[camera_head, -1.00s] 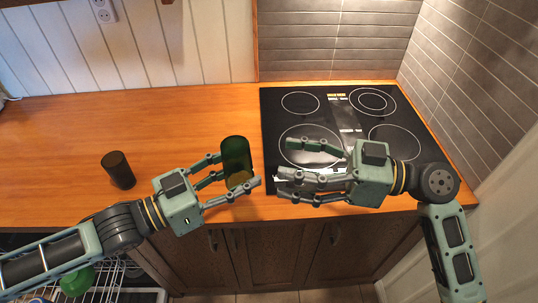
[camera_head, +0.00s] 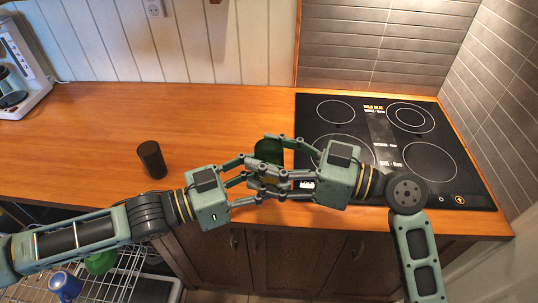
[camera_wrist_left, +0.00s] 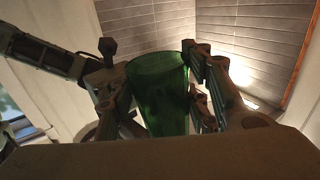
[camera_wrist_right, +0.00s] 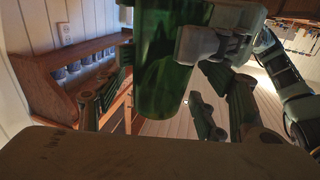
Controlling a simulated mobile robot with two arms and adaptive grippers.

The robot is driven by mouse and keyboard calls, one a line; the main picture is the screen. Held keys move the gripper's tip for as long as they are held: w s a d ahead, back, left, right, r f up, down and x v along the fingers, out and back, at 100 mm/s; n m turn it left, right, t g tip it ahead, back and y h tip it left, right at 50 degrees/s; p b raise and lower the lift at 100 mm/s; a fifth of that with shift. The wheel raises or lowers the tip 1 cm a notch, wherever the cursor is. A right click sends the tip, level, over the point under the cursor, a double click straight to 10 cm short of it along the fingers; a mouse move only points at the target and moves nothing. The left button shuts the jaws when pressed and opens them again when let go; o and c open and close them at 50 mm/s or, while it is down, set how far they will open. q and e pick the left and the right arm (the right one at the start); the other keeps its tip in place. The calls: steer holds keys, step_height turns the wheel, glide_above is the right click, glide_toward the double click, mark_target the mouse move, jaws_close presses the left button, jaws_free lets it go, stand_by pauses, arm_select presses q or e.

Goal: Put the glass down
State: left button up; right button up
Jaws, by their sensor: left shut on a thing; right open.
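A green glass (camera_head: 268,151) is in the head view near the counter's front edge, mostly hidden behind fingers. My left gripper (camera_head: 262,172) is shut on it. The left wrist view shows the glass (camera_wrist_left: 160,92) between the left fingers. My right gripper (camera_head: 283,172) is open, with its fingers around or right beside the glass and overlapping the left fingers. The right wrist view shows the glass (camera_wrist_right: 165,65) between the open right fingers, with a left fingertip across its side. I cannot tell whether the right fingers touch it.
A dark cup (camera_head: 152,160) stands on the wooden counter (camera_head: 100,125) at left. A black cooktop (camera_head: 385,125) lies at right. A coffee machine (camera_head: 18,75) is at far left. An open dish rack (camera_head: 105,275) with a blue mug (camera_head: 65,284) is below left. The counter's middle is clear.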

steer(key=shift+c, duration=0.4)
steer(key=c, duration=1.3)
arm_select(q)
steer(key=o, duration=1.4)
arm_select(e)
jaws_close()
